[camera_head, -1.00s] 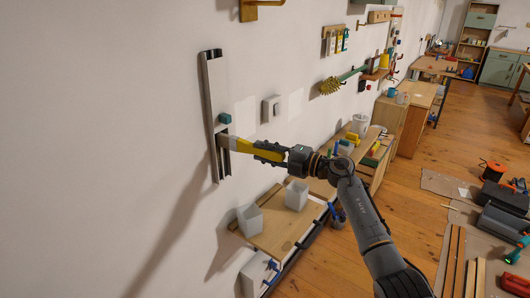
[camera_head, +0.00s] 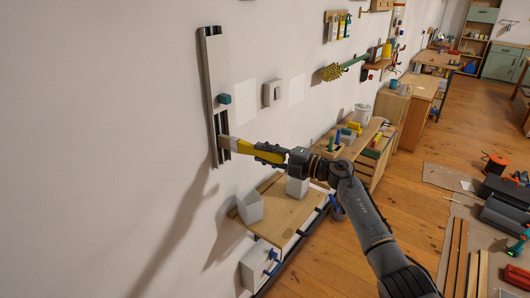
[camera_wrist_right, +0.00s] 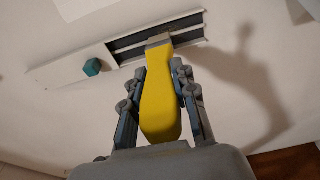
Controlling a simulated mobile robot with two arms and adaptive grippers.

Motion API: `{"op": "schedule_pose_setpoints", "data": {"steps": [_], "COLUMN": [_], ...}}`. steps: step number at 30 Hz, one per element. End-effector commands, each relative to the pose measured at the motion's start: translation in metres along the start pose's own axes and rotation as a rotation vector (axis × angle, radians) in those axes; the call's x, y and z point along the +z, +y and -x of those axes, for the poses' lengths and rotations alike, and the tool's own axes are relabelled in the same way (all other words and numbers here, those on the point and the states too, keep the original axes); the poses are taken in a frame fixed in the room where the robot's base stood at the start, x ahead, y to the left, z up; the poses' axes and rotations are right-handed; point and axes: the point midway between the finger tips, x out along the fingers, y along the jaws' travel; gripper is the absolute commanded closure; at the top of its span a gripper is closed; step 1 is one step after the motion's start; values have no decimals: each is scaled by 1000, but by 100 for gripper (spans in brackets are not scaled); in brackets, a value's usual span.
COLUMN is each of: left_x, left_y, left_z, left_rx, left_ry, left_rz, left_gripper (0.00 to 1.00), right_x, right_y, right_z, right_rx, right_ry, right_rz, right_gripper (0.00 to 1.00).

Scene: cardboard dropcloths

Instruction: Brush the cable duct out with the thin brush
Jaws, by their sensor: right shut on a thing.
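The cable duct (camera_head: 211,75) is a pale upright channel on the white wall. Its upper part is covered and its lower part is open, showing dark slots. A teal knob (camera_head: 225,99) sits at the lower end of the covered part. My right gripper (camera_head: 268,153) is shut on the yellow handle of the thin brush (camera_head: 243,148). In the right wrist view the brush (camera_wrist_right: 160,100) points at the open part of the duct (camera_wrist_right: 128,44), its tip at the channel. I cannot tell how deep the bristles reach. My left gripper is not in view.
A light switch (camera_head: 272,93) is on the wall right of the duct. Below stands a wooden bench (camera_head: 290,215) with pale containers. A yellow bristly brush (camera_head: 332,72) hangs further right. Tools lie on the floor dropcloth at right.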

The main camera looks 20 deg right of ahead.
Motion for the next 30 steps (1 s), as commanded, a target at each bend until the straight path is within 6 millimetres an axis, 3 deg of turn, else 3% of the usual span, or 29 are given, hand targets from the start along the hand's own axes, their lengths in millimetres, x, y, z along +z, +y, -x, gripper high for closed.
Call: {"op": "schedule_pose_setpoints", "data": {"steps": [24, 30], "left_x": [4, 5], "left_y": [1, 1], "left_z": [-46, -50], "left_rx": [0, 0], "left_ry": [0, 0], "left_rz": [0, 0], "left_gripper": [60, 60], "right_x": [1, 1], "right_y": [-60, -66], "right_z": [1, 2], "right_rx": [0, 0], "right_ry": [0, -1], "right_rz": [-1, 0], "right_gripper": [100, 100]}}
